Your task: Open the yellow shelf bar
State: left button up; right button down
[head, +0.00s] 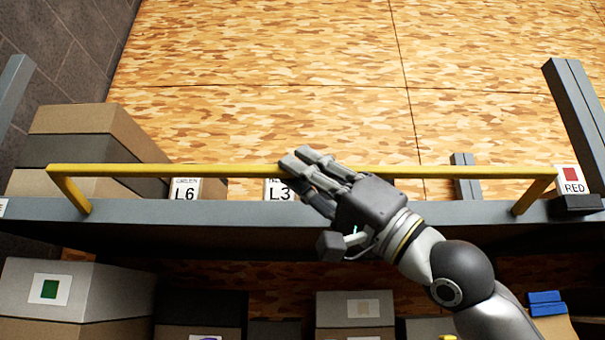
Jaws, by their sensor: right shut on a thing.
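The yellow shelf bar (450,172) runs across the front of a grey shelf (130,212), with a bent yellow leg at each end meeting the shelf edge. The bar stands raised above the shelf edge. My right gripper (297,165) comes in from the lower right and is shut on the bar near its middle. Its fingers hide a short length of the bar and part of the L3 label. My left gripper is not in view.
Boxes (95,120) stand on the shelf at the left, and more boxes (75,288) sit on the level below. Grey uprights (572,95) rise at both sides. A RED label (571,181) is at the right end. A wood-patterned panel (270,60) lies behind.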

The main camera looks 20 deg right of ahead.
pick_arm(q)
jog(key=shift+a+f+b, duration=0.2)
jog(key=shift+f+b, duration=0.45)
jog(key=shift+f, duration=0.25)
pick_arm(e)
jog(key=shift+s+a+f, duration=0.15)
jog(key=shift+f, duration=0.8)
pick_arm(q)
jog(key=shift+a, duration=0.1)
pick_arm(e)
jog(key=c, duration=1.4)
grip_release()
jog(key=shift+c, duration=0.2)
jog(key=v, duration=1.2)
